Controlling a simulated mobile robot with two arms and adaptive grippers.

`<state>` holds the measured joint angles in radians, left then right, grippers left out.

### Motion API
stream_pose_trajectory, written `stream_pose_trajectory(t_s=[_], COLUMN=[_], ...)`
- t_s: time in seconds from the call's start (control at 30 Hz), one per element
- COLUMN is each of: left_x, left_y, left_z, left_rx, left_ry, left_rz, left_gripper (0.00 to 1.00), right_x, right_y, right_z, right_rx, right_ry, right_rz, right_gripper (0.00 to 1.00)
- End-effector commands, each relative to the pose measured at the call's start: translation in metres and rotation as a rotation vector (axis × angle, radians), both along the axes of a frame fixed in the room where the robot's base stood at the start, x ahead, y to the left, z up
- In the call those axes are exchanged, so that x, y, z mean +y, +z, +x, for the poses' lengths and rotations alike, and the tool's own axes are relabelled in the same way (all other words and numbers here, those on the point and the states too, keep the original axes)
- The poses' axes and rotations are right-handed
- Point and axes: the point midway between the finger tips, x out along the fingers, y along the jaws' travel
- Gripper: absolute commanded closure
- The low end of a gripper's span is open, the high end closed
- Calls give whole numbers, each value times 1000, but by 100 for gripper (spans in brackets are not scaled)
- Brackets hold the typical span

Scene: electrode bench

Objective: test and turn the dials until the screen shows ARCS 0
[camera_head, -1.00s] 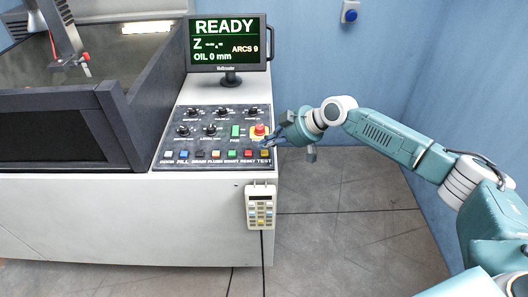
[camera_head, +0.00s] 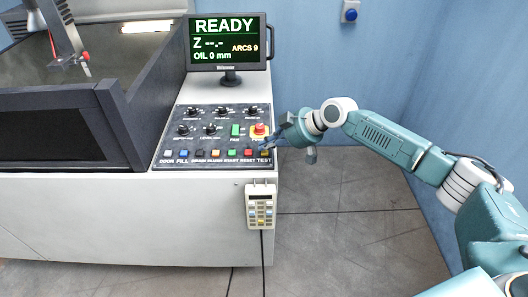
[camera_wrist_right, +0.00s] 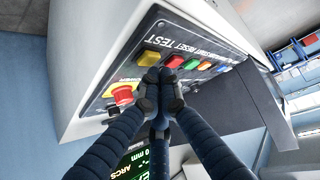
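The screen (camera_head: 228,42) reads READY, Z --.-, OIL 0 mm and ARCS 9. The control panel (camera_head: 160,147) carries several black dials, among them one at the upper left (camera_head: 192,113) and one lower down (camera_head: 211,129). The yellow TEST button (camera_wrist_right: 149,58) is at the end of the button row in the wrist view. My right gripper (camera_head: 266,146) is over the panel's right edge, close to TEST. In the wrist view the right gripper's fingertips (camera_wrist_right: 160,84) are together with nothing between them, beside the TEST and RESET buttons; contact cannot be told. My left gripper is not in view.
A red stop knob (camera_head: 259,129) on a yellow base is just above my right fingers. A green button (camera_head: 235,130) is left of it. A keypad (camera_head: 260,207) hangs on the cabinet front. The tank (camera_head: 110,95) stands left of the panel. The floor at right is free.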

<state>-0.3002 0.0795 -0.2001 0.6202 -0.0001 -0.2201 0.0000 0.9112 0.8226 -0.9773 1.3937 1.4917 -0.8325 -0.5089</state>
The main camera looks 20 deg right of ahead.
Motion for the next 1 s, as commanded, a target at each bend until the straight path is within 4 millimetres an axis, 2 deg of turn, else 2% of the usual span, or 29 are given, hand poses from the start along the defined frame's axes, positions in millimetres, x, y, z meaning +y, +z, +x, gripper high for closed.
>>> stream_pose_trajectory(t_s=[1.0], left_x=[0], left_y=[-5], left_z=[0], left_rx=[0], left_ry=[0], left_rz=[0], left_gripper=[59], right_x=[0], right_y=[-9], right_z=[0], right_rx=[1], right_ry=[0], right_rz=[-1], right_gripper=[100])
